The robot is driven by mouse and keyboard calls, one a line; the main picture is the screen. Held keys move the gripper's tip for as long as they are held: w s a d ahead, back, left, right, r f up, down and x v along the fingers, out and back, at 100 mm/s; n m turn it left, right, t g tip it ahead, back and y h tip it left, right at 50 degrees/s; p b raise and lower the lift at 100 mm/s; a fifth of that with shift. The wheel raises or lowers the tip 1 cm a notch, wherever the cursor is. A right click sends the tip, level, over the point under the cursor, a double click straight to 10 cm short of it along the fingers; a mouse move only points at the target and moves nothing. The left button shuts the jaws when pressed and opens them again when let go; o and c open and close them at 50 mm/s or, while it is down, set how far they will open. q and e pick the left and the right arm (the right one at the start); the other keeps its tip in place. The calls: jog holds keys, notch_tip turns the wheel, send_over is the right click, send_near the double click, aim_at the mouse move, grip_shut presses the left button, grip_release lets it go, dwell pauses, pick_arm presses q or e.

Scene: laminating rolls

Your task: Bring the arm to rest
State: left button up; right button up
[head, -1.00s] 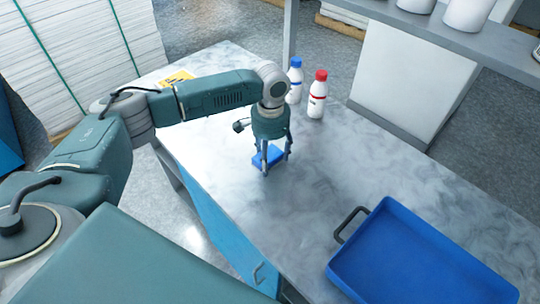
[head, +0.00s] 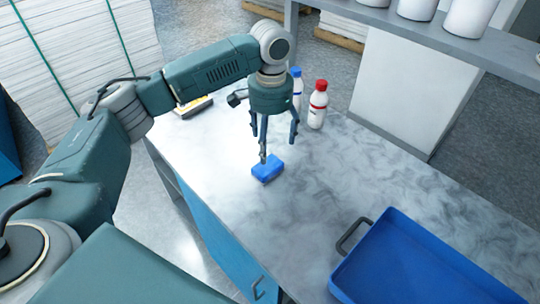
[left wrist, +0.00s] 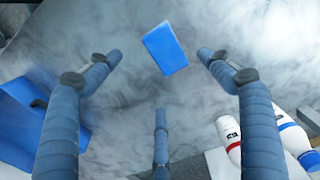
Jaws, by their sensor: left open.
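My left gripper (head: 271,145) hangs fingers-down above the marble-patterned table (head: 345,195). Its three fingers are spread and hold nothing. A small blue block (head: 268,169) lies on the table just below the fingers. In the left wrist view the blue block (left wrist: 165,48) lies beyond the fingertips, with pale tabletop around it. The left arm reaches in from the left, bent at the elbow. My right gripper is in neither view.
A blue-capped bottle (head: 297,90) and a red-capped bottle (head: 317,105) stand just right of the gripper. A blue tray (head: 425,268) with a dark handle is at lower right. A yellow-marked item (head: 194,107) lies under the arm. A grey shelf (head: 440,40) is at upper right.

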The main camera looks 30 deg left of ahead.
pick_arm(q)
jog(key=shift+r, duration=0.8)
